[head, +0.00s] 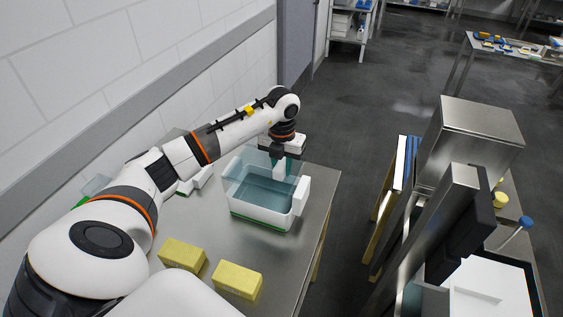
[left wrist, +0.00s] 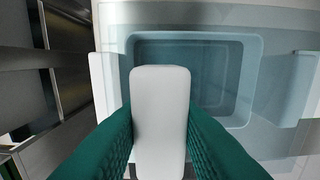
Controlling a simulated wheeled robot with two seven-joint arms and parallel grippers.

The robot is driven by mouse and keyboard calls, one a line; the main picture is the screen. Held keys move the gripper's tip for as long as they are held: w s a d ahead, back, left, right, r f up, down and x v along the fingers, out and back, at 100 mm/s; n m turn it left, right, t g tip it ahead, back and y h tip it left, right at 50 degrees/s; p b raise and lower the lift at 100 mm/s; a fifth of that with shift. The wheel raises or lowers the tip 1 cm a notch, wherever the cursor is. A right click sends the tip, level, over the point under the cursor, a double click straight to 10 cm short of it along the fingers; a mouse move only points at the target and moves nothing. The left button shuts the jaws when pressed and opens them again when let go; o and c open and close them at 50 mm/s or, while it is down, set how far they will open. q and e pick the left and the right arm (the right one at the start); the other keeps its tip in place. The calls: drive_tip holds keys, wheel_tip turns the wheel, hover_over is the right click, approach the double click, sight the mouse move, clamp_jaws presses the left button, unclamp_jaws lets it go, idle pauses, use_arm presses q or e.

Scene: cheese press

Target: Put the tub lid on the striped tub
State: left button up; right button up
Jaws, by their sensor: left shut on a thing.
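My left gripper (head: 284,156) is shut on the white grip of the clear, bluish tub lid (head: 246,163). In the left wrist view, the green fingers (left wrist: 160,125) stand on both sides of the white grip. The striped tub (head: 258,212), white with a green stripe low on its side, stands on the steel table under the lid. The lid looks slightly tilted and overlaps the tub's opening in the picture. I cannot tell whether it touches the rim. The tub's blue-grey inside shows through the lid in the left wrist view (left wrist: 215,75). My right gripper is out of view.
Two yellow blocks (head: 182,255) (head: 237,280) lie on the steel table (head: 318,195) nearer me. Another pale, green-edged item (head: 92,188) is partly hidden behind my left arm. A wall runs along the left. A steel cabinet-like unit (head: 470,140) stands at the right across a floor gap.

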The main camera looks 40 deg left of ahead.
use_arm(q)
drive_tip(key=shift+f, duration=0.6)
drive_tip(key=shift+s+f+b, duration=0.1)
drive_tip(key=shift+f+b, duration=0.2)
drive_tip(key=shift+b, duration=0.15)
wheel_tip(320, 180, down, 3)
drive_tip(key=shift+f+b, duration=0.1)
drive_tip(key=shift+b, duration=1)
drive_tip(key=shift+f+b, duration=0.65)
drive_tip(key=shift+f, duration=0.2)
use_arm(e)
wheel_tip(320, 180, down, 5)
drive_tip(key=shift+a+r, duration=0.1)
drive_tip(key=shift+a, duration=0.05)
use_arm(q)
drive_tip(key=shift+f, duration=0.3)
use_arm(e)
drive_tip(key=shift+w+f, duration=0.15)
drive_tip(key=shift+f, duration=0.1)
use_arm(q)
drive_tip(key=o, duration=0.9)
drive_tip(key=shift+o, duration=0.2)
drive_tip(key=shift+b, duration=0.3)
